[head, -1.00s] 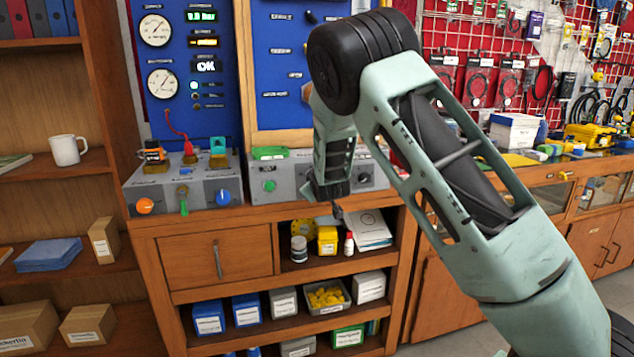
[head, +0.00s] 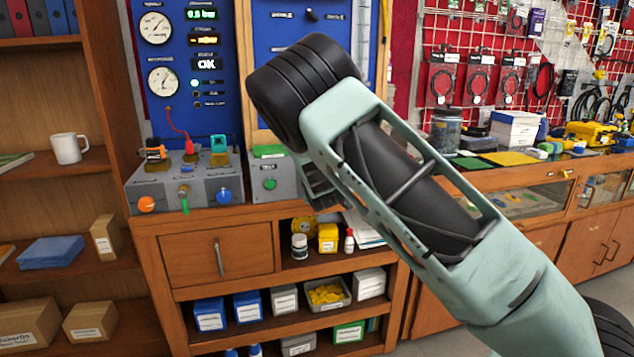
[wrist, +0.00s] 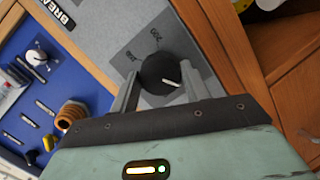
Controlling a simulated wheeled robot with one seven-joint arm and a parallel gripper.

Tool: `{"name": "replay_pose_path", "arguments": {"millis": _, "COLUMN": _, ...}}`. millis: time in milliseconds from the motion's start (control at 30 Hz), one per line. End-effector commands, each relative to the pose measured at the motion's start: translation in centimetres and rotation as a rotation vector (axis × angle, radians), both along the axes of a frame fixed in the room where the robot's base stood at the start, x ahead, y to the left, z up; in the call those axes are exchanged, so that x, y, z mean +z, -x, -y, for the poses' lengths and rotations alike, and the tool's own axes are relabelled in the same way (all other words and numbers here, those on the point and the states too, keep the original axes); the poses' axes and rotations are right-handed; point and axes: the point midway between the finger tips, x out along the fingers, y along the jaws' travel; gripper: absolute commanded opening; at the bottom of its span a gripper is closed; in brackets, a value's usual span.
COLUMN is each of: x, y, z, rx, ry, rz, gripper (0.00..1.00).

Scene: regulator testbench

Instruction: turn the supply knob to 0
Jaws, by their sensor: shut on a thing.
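In the wrist view, a round black knob (wrist: 157,70) with a white pointer line sits on a dark dial plate (wrist: 140,40) on a grey box. The plate's small markings are too blurred to read surely. My gripper (wrist: 160,77) has one finger on each side of the knob and is shut on it. The pointer line lies toward the right finger. In the head view, my arm hides the knob and most of the gripper. The grey box (head: 284,182) with a green button shows left of my arm.
A second grey box (head: 165,190) with orange and blue knobs stands left on the bench. Behind it, a blue panel (head: 185,110) carries two gauges and lit readouts. Shelves with boxes lie below.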

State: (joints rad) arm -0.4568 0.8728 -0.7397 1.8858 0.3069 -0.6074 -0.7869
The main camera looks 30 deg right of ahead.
Motion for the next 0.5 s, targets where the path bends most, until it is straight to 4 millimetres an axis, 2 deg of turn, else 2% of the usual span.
{"name": "replay_pose_path", "arguments": {"millis": 333, "x": -0.3, "y": 0.18, "z": 0.15, "rx": -0.003, "ry": 0.003, "rz": -0.009, "gripper": 0.24}}
{"name": "replay_pose_path", "arguments": {"millis": 367, "x": -0.3, "y": 0.18, "z": 0.15, "rx": -0.003, "ry": 0.003, "rz": -0.009, "gripper": 0.55}}
{"name": "replay_pose_path", "arguments": {"millis": 400, "x": -0.28, "y": 0.16, "z": 0.14, "rx": -0.002, "ry": 0.003, "rz": -0.008, "gripper": 0.66}}
{"name": "replay_pose_path", "arguments": {"millis": 500, "x": -0.21, "y": 0.13, "z": 0.11, "rx": -0.002, "ry": 0.002, "rz": -0.006, "gripper": 0.68}}
